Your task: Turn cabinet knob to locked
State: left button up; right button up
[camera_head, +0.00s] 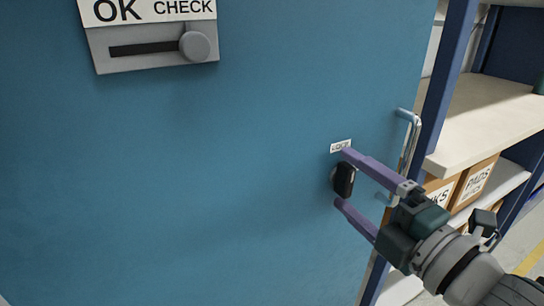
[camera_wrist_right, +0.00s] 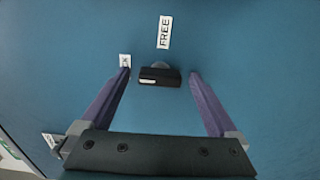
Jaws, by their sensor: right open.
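The black cabinet knob (camera_head: 344,180) sits on the blue door (camera_head: 220,170), its long side near upright in the head view. A small white label reading LOCK (camera_head: 341,146) is just above it. My right gripper (camera_head: 343,177) is open, one finger above and one below the knob. In the right wrist view the knob (camera_wrist_right: 159,76) lies between the spread fingertips (camera_wrist_right: 160,74), with gaps on both sides. It has a pale mark at its left end. A FREE label (camera_wrist_right: 164,32) stands above it there. My left gripper is not in view.
A metal door handle (camera_head: 410,145) is right of the knob, close to my right gripper. A grey slider plate (camera_head: 140,52) under an OK CHECK sign (camera_head: 150,10) is at upper left. Shelves (camera_head: 490,120) with cardboard boxes (camera_head: 478,182) stand at right. The door's middle is bare.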

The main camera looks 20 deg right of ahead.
jog(key=shift+s, duration=0.1)
jog(key=s, duration=0.9)
jog(key=shift+s+d, duration=0.35)
jog(key=shift+d, duration=0.05)
